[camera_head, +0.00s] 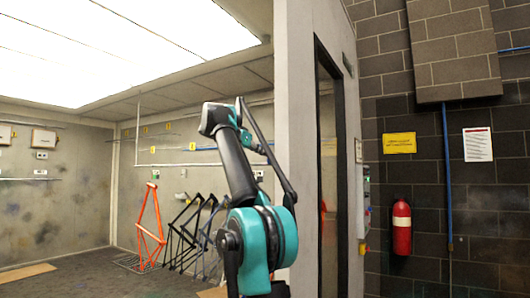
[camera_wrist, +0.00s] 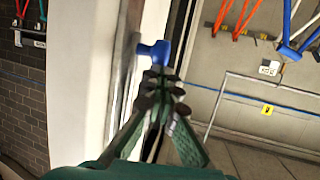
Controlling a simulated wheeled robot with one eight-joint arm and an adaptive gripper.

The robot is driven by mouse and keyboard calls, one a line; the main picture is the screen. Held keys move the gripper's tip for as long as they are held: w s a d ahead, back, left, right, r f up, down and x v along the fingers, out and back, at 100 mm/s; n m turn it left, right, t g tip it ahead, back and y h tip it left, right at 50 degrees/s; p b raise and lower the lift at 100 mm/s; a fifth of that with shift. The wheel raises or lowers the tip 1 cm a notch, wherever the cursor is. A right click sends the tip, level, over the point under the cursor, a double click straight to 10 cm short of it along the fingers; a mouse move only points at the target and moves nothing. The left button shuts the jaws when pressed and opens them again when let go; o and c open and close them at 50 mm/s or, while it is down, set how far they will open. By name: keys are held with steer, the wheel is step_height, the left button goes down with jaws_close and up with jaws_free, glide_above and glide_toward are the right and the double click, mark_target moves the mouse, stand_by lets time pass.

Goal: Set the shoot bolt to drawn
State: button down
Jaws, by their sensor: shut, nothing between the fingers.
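In the wrist view a blue knob-like piece (camera_wrist: 153,51) shows just beyond my fingertips, beside a pale vertical edge. It may be the handle of the shoot bolt, but I cannot tell for sure. My gripper (camera_wrist: 161,78) is shut and empty. Its fingertips overlap the lower edge of the blue piece in the picture, and I cannot tell whether they touch it. The rest of the bolt, and whether it is drawn, cannot be made out. In the head view my raised arm hides part of the booth, and neither the bolt nor my fingertips can be picked out.
A pale wall end (camera_head: 303,150) and a dark doorway frame (camera_head: 329,170) stand right of my arm. An orange frame (camera_head: 151,228) and several dark frames stand at the booth's back wall. A fire extinguisher (camera_head: 402,228) hangs on the dark block wall at right.

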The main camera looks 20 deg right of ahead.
step_height(320, 180, down, 5)
steer(key=shift+f, duration=0.1)
stand_by(0.6)
